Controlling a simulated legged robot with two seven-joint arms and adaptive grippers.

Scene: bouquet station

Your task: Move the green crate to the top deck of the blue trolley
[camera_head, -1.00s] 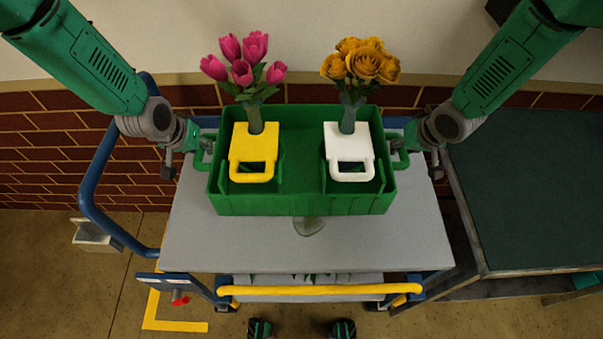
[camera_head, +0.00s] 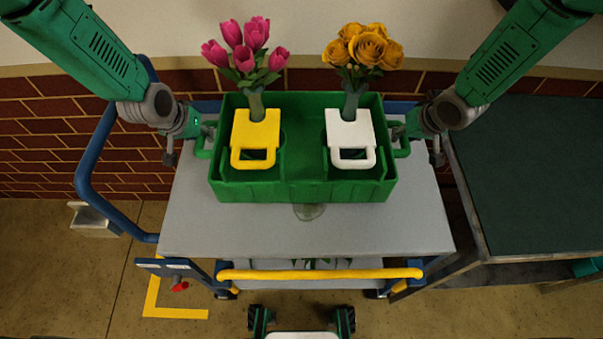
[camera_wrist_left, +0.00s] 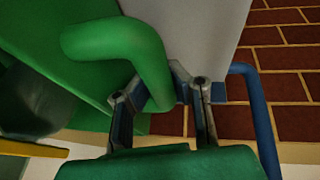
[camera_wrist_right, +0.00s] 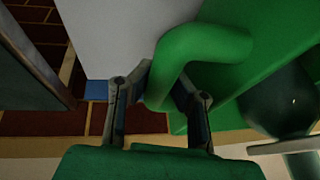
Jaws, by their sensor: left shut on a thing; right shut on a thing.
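The green crate (camera_head: 302,190) is over the grey top deck (camera_head: 300,238) of the blue trolley, near its wall side. I cannot tell whether it touches the deck. It holds a yellow-handled holder (camera_head: 256,130) with pink tulips and a white-handled holder (camera_head: 350,130) with orange roses, both upright. My left gripper (camera_head: 205,135) is shut on the crate's left handle, a green bar (camera_wrist_left: 140,55) in the left wrist view. My right gripper (camera_head: 398,132) is shut on the right handle, which shows in the right wrist view (camera_wrist_right: 185,55).
A dark green table (camera_head: 530,180) stands to the right of the trolley. The trolley's blue push rail (camera_head: 90,170) is on the left and a yellow bar (camera_head: 320,274) runs along the near side. A brick wall (camera_head: 40,130) is behind. The near part of the deck is clear.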

